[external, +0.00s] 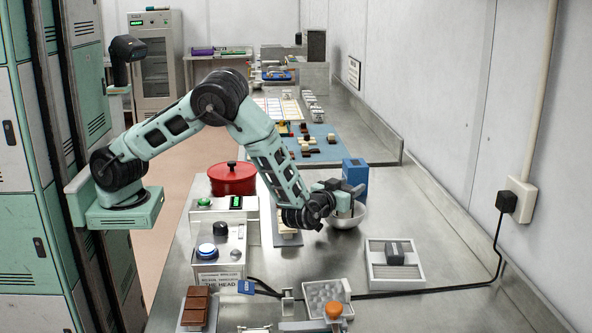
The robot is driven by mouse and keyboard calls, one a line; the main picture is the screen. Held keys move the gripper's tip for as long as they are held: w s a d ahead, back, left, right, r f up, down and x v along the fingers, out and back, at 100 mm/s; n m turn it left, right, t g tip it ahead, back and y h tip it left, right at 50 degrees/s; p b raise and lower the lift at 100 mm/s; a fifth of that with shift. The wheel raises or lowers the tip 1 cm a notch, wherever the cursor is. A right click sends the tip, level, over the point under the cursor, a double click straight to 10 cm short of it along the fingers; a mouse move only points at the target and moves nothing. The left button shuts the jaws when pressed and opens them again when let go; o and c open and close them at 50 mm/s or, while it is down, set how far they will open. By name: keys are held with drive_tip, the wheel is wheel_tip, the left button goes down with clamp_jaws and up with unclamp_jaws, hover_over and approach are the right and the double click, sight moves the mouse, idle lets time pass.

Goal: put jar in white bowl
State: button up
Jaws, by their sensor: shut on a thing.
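The white bowl (356,220) stands on the steel counter, right of the middle of the external view. My gripper (346,193) is over the bowl, with its fingers pointing right. The jar is mostly hidden by my fingers and is at or just above the bowl's opening. I cannot tell whether it touches the bowl.
A blue box (355,172) stands close behind the bowl. A red lidded pot (232,179) is to the left. A grey tray with a dark block (395,253) lies in front at the right. The counter right of the bowl is clear.

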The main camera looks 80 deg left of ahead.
drive_tip(key=shift+f, duration=0.15)
drive_tip(key=o, duration=1.1)
drive_tip(key=shift+o, duration=0.2)
drive_tip(key=shift+r, duration=0.25)
drive_tip(key=b+v, duration=0.2)
drive_tip(key=v, duration=1)
drive_tip(key=shift+b, duration=0.3)
